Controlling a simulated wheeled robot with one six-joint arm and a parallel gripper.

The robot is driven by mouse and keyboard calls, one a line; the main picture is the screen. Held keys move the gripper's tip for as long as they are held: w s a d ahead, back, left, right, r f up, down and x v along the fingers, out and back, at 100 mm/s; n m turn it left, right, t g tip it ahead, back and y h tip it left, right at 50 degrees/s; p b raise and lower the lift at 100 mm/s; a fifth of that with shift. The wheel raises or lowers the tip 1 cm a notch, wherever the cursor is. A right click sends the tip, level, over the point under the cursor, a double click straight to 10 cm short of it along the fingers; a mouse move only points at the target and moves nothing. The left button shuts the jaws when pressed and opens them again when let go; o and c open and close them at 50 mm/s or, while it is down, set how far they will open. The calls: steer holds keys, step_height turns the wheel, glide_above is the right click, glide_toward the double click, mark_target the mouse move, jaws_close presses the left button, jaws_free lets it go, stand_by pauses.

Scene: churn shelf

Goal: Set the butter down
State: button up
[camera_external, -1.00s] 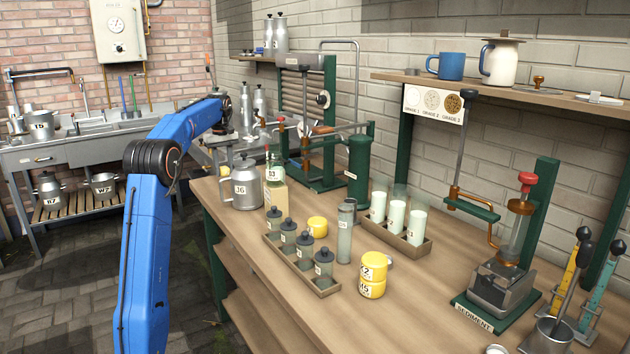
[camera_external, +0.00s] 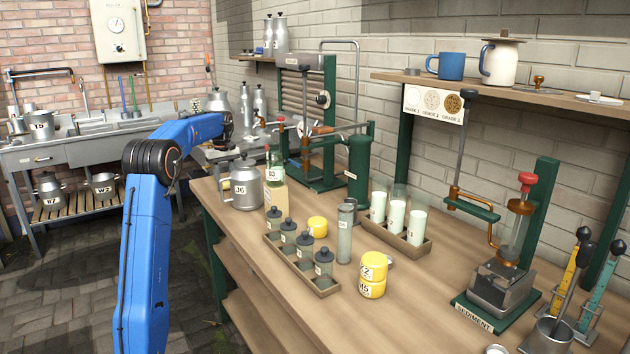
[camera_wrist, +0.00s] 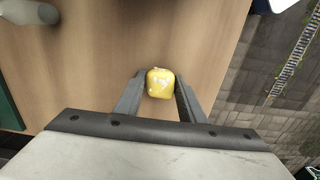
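The butter, a small yellow block with pale patches, shows in the wrist view (camera_wrist: 160,83). It lies between the two fingers of my gripper (camera_wrist: 160,88), which appear shut on it at its sides. Bare wooden table top (camera_wrist: 95,65) lies beneath. I cannot tell whether the butter touches the wood. In the external view the butter is not visible. There my blue arm reaches to the far end of the bench, and its dark wrist end (camera_external: 228,126) is above and behind the J6 can (camera_external: 245,188).
On the bench (camera_external: 330,318) stand a rack of grey-capped bottles (camera_external: 306,250), yellow tins (camera_external: 372,275), a milk-tube rack (camera_external: 400,230) and a green press frame (camera_external: 325,120). In the wrist view, a pale can (camera_wrist: 28,12) is at upper left, and the table edge and floor are at right.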

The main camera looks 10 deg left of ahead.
steer(key=shift+o, duration=1.4)
steer(key=shift+r, duration=0.15)
step_height(320, 180, up, 12)
